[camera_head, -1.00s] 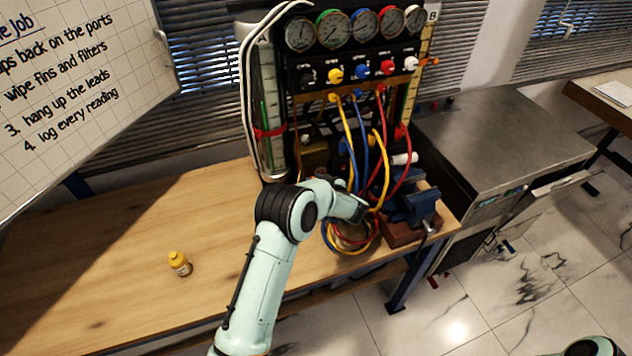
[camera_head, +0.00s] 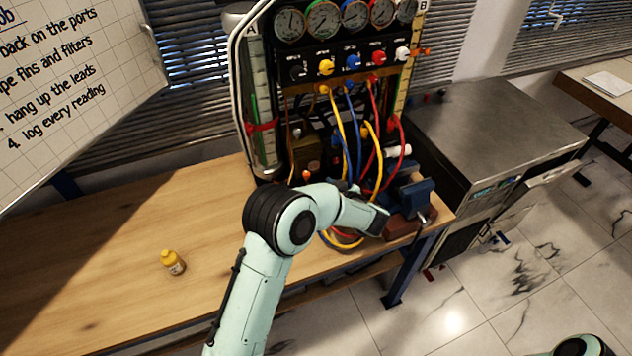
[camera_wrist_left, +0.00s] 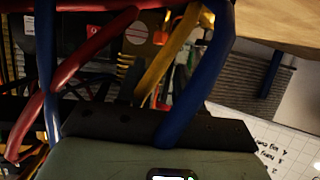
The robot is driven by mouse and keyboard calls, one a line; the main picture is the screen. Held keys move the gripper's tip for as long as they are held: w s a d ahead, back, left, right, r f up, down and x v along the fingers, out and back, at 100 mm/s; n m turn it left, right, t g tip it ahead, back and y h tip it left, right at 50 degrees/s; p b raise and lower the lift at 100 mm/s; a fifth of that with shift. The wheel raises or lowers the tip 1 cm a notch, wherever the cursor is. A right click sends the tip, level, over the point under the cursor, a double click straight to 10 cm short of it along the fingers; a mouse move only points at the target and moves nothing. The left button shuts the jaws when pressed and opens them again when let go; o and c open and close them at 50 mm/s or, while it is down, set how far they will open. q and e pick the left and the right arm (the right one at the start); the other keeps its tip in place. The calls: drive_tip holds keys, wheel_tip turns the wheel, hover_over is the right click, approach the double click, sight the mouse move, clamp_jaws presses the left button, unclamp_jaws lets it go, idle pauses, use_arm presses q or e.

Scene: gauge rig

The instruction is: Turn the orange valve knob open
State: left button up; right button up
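Small orange parts show on the gauge rig in the head view: one (camera_head: 305,175) low by the brass-coloured block, and an orange fitting (camera_head: 423,52) at the upper right edge. I cannot tell which is the valve knob. My left arm reaches across the bench to the hoses at the rig's foot. My left gripper (camera_head: 374,219) is at the hoses, left of the blue vise; its fingers are not clear. In the left wrist view, blue, red and yellow hoses cross close in front of the dark gripper body (camera_wrist_left: 150,125). My right gripper is out of view.
Blue, yellow and red hoses (camera_head: 357,143) hang from the panel in loops. A blue vise (camera_head: 415,197) stands at the bench's right end. A metal cabinet (camera_head: 490,125) is at right.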

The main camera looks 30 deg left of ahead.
use_arm(q)
drive_tip(key=shift+v, duration=1.6)
drive_tip(key=shift+d, duration=0.1)
